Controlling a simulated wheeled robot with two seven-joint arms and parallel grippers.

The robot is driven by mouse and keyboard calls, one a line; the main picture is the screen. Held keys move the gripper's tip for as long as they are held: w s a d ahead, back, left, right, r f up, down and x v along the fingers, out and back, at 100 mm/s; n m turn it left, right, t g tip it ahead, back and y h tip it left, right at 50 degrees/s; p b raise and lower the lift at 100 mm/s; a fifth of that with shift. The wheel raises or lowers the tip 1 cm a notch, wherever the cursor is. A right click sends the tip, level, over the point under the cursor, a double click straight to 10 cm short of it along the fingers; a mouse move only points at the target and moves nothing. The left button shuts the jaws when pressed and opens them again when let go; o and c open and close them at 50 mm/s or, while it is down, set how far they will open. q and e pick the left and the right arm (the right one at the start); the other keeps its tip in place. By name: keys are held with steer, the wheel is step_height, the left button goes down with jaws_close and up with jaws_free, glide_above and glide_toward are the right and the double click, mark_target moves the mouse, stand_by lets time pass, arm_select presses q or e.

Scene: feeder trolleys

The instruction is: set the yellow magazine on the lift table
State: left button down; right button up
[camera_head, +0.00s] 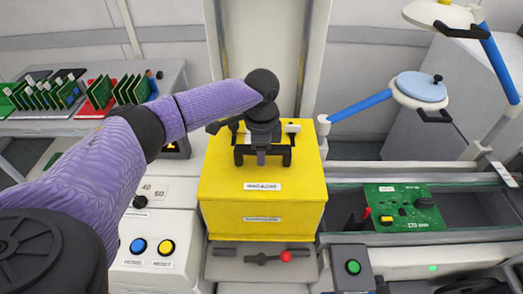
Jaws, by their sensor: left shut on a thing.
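The yellow magazine (262,205) is a large yellow box with a label on its front. It stands upright in the middle of the head view, in front of a tall pale mast (266,50). My left gripper (262,158) is over its top, shut on the magazine at its dark top handle. A grey ledge (225,264) with a red-knobbed lever (286,256) shows just below and in front of the magazine. The lift table's surface is hidden behind the magazine, so I cannot tell whether the magazine touches it. My right gripper is not in view.
A conveyor with a green circuit board (405,207) lies close on the right. A blue-armed lamp (420,88) reaches toward the magazine from the right. A panel with blue and yellow buttons (152,246) is at front left. A bench with boards (95,125) stands back left.

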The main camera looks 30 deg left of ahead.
arm_select(q)
steer(key=shift+f+b, duration=0.45)
steer(key=shift+f, duration=0.2)
steer(key=shift+r, duration=0.1)
